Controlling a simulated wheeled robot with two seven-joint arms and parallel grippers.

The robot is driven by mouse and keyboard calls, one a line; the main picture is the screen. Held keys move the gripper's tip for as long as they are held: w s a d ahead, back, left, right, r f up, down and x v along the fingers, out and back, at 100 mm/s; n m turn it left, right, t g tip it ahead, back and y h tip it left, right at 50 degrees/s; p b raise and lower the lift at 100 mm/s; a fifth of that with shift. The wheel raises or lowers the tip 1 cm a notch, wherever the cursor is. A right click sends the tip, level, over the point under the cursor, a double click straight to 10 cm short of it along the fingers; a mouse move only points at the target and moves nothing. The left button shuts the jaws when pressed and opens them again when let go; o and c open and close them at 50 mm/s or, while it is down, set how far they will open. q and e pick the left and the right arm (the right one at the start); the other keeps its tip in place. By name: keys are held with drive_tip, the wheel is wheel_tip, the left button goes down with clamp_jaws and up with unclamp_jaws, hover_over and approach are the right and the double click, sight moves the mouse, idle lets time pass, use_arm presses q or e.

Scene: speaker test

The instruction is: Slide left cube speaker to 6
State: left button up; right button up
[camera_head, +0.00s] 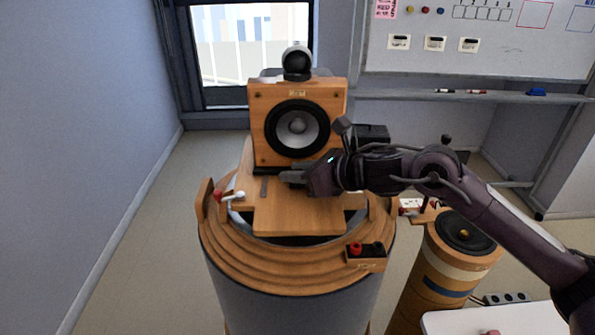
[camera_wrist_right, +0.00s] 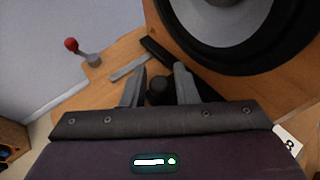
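The wooden cube speaker (camera_head: 324,103) stands on a wooden board on top of a round pedestal. It has a large round driver and a black ball-shaped unit on top. My right gripper (camera_head: 290,176) reaches in from the right, low in front of the speaker's base. In the right wrist view, its two fingers (camera_wrist_right: 160,76) stand apart on either side of a small black knob (camera_wrist_right: 158,91), with narrow gaps seeming to show. A black bar (camera_wrist_right: 160,50) and a grey strip (camera_wrist_right: 130,68) lie just beyond. My left gripper is in neither view.
A red-tipped lever (camera_head: 219,195) sits at the pedestal's left. A small box with a red knob (camera_head: 355,248) is at its front right. A label reading 8 (camera_wrist_right: 288,143) shows beside my wrist. A cylindrical wooden speaker (camera_head: 440,270) stands to the right.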

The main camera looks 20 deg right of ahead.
drive_tip(key=b+v, duration=0.3)
drive_tip(key=v, duration=0.3)
drive_tip(key=shift+s+d+f, duration=0.1)
drive_tip(key=shift+s+d, duration=0.05)
drive_tip(key=shift+d, duration=0.1)
drive_tip(key=shift+s+d+r+b, duration=0.25)
drive_tip(key=shift+s+r+b, duration=0.2)
drive_tip(key=shift+s, duration=0.05)
